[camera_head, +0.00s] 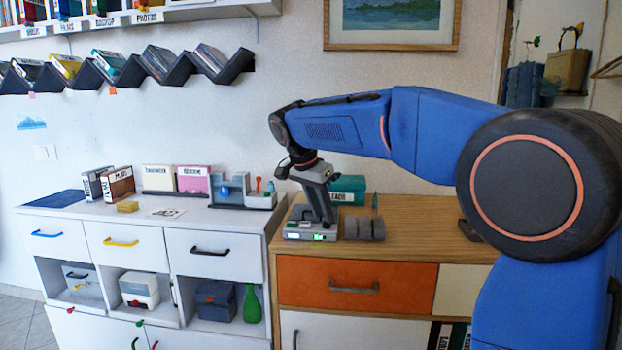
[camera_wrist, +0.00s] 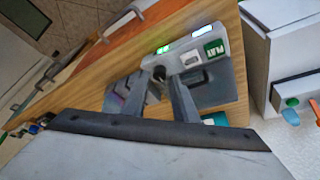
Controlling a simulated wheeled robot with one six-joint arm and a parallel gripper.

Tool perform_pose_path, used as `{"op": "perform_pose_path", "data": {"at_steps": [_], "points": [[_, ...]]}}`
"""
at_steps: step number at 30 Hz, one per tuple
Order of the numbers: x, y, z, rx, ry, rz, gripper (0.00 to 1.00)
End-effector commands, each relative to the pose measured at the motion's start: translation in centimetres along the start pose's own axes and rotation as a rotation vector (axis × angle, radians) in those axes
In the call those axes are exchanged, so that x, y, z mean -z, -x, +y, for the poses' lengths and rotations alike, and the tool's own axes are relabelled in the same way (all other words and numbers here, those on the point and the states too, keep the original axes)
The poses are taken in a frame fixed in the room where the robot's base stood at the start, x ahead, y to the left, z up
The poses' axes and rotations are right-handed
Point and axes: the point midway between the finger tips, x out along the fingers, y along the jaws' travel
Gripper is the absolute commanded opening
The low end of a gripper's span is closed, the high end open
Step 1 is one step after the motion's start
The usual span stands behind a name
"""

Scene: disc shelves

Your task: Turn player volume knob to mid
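The player (camera_head: 298,228) is a grey box with green lit displays, standing at the left end of the wooden cabinet top. In the wrist view the player (camera_wrist: 218,66) shows a green button panel and a lit display. A small dark round knob (camera_wrist: 158,74) lies between my fingertips. My gripper (camera_wrist: 157,82) points down at the player with its two fingers apart, one on each side of the knob. Contact with the knob cannot be made out. In the head view my gripper (camera_head: 326,222) hides part of the player, and the knob's setting cannot be read.
A grey object with rounded parts (camera_head: 364,229) stands close right of the player. A teal box (camera_head: 348,190) is behind it. The wooden top (camera_head: 430,233) is clear further right. A white cabinet (camera_head: 200,226) with a blue-and-grey holder (camera_head: 262,200) adjoins on the left.

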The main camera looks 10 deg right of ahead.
Motion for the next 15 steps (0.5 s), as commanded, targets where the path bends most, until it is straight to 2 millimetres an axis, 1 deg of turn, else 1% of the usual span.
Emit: {"op": "perform_pose_path", "data": {"at_steps": [1, 3, 15], "points": [[0.0, 1.0, 0.0, 0.003, 0.0, 0.001, 0.26], [0.0, 2.4, -0.1, 0.004, 0.0, 0.001, 0.26], [0.0, 10.4, -0.1, 0.003, 0.0, 0.0, 0.26]]}}
